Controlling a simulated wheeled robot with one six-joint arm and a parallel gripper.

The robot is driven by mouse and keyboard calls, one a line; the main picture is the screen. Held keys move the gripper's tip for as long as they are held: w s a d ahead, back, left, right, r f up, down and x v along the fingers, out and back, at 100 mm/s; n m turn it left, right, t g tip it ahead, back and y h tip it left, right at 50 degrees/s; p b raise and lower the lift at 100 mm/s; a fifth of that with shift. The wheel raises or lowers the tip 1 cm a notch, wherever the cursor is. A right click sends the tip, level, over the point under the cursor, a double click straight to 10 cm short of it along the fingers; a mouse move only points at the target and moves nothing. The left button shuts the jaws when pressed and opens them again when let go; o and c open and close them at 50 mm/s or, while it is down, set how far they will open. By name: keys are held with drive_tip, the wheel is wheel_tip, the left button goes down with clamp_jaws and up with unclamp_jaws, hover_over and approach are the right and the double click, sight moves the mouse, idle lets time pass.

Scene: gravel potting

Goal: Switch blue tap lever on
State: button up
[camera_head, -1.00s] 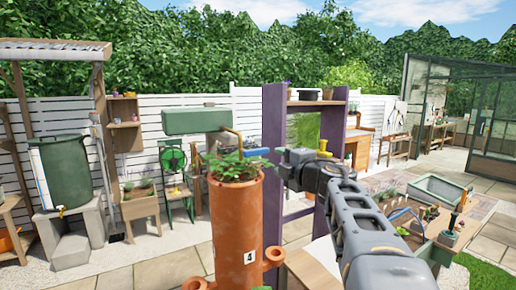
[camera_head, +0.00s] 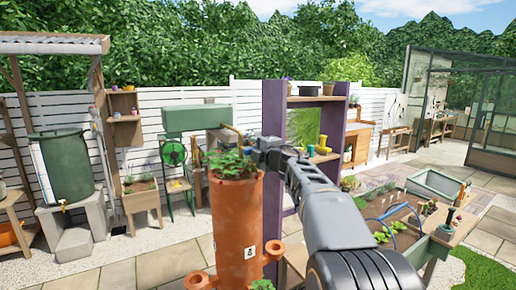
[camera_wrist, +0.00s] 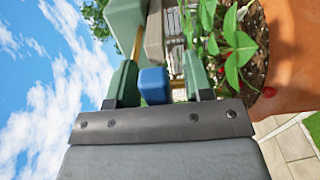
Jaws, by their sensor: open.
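The blue tap lever (camera_wrist: 154,85) shows as a small blue block in the wrist view. It appears between the two green fingers of my gripper (camera_wrist: 160,84), with a gap on both sides. I cannot tell how deep it sits between them. A brass pipe (camera_wrist: 178,84) shows behind it. In the head view my gripper (camera_head: 252,146) is above and behind the terracotta planter's plants, near a brass pipe (camera_head: 234,131). The lever is hidden there behind the gripper.
The tall terracotta planter (camera_head: 237,210) with leafy plants (camera_head: 231,164) stands close to my gripper. A purple shelf frame (camera_head: 273,110) is just right of it. A green tank (camera_head: 190,118) hangs behind. A raised planting bed (camera_head: 405,228) is at right.

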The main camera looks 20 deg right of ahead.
clamp_jaws()
idle(0.5)
